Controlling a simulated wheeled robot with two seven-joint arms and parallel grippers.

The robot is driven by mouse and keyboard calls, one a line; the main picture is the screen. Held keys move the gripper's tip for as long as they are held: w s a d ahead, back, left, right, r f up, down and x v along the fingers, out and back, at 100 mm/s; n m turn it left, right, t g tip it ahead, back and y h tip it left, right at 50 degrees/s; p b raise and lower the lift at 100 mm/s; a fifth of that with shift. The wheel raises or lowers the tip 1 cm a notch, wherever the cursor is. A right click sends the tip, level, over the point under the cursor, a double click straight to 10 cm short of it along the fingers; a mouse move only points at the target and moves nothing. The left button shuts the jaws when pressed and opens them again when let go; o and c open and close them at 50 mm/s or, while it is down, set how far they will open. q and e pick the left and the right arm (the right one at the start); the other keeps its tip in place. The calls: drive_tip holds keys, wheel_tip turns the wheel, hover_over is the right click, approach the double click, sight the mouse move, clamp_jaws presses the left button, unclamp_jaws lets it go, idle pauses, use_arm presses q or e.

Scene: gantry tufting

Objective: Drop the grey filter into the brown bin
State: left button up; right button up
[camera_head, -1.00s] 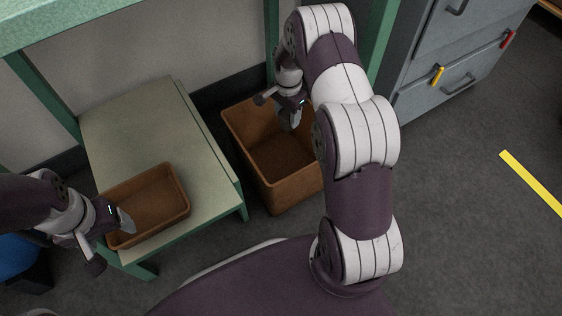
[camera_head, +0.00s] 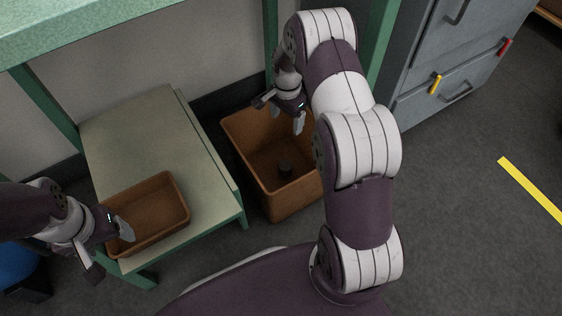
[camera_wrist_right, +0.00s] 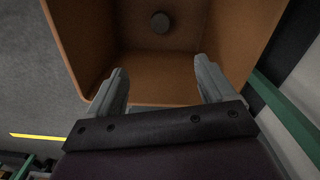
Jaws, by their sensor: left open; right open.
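The grey filter (camera_head: 285,167) is a small dark grey cylinder inside the large brown bin (camera_head: 285,200), which stands on the floor. In the right wrist view the filter (camera_wrist_right: 160,22) lies in the bin (camera_wrist_right: 75,40), beyond my fingertips and apart from them. My right gripper (camera_head: 297,124) is open and empty over the bin's back right part; its two fingers (camera_wrist_right: 161,83) are spread in the right wrist view. My left gripper (camera_head: 112,240) is open at the left edge of a small brown tray (camera_head: 178,215).
The tray sits empty on a pale low shelf (camera_head: 140,130) with a green frame, left of the bin. A grey drawer cabinet (camera_head: 440,75) with yellow and red handles stands at the back right. A yellow floor stripe (camera_head: 530,190) lies on open floor at right.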

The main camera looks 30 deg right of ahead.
use_arm(q)
wheel_tip(320, 180, up, 5)
drive_tip(key=p, duration=0.3)
drive_tip(key=shift+p, duration=0.3)
use_arm(e)
wheel_tip(320, 180, up, 9)
drive_tip(key=shift+f, duration=0.15)
